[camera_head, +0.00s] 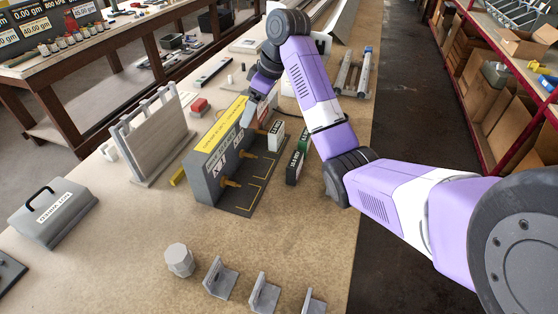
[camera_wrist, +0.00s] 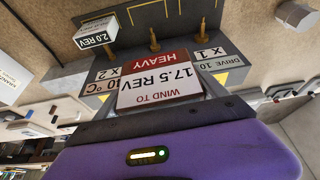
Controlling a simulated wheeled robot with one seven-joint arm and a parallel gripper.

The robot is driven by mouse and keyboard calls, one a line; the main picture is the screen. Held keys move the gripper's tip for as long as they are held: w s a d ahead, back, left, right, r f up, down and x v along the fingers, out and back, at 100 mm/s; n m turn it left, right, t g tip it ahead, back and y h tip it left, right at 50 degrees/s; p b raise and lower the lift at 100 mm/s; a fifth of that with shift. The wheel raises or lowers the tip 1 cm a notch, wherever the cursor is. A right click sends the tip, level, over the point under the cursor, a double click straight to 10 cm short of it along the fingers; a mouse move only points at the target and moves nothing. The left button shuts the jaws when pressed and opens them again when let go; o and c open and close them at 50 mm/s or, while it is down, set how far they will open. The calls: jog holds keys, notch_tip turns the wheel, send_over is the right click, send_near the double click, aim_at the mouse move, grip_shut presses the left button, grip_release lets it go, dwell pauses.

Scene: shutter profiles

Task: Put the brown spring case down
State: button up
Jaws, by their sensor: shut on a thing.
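My gripper (camera_head: 255,100) is at the upper end of the grey fixture with the yellow top sign, pointing down and shut. In the wrist view a white panel with a red-brown band (camera_wrist: 160,75) is right in front of the gripper body. It reads "WIND TO 17.5 REV" and "HEAVY", upside down. I cannot tell whether it belongs to the held brown spring case, whose body is mostly hidden. The grey fixture (camera_head: 203,182) has brass pegs on its front. A white case marked "2.0 REV" (camera_wrist: 96,34) is by one peg; a white case (camera_head: 276,137) also shows in the head view.
A green case (camera_head: 304,141) and a dark case (camera_head: 294,168) stand right of the fixture, close to my arm. A grey rack (camera_head: 155,135) and a handled grey box (camera_head: 52,213) stand left. Several grey brackets (camera_head: 264,294) are at the front. Bare bench (camera_head: 130,240) lies between.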

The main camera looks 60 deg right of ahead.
send_over(257, 166)
jog(key=s, duration=0.2)
jog(key=f, duration=1.4)
jog(key=shift+w+d+f, duration=0.15)
jog(key=shift+w+f, duration=0.1)
jog(key=shift+f, duration=0.05)
jog(key=shift+f+p, duration=0.4)
jog(key=shift+f, duration=2.35)
jog(key=shift+f, duration=0.15)
jog(key=o, duration=1.7)
jog(key=b+v, duration=0.2)
jog(key=v, duration=1)
jog(key=shift+w, duration=0.1)
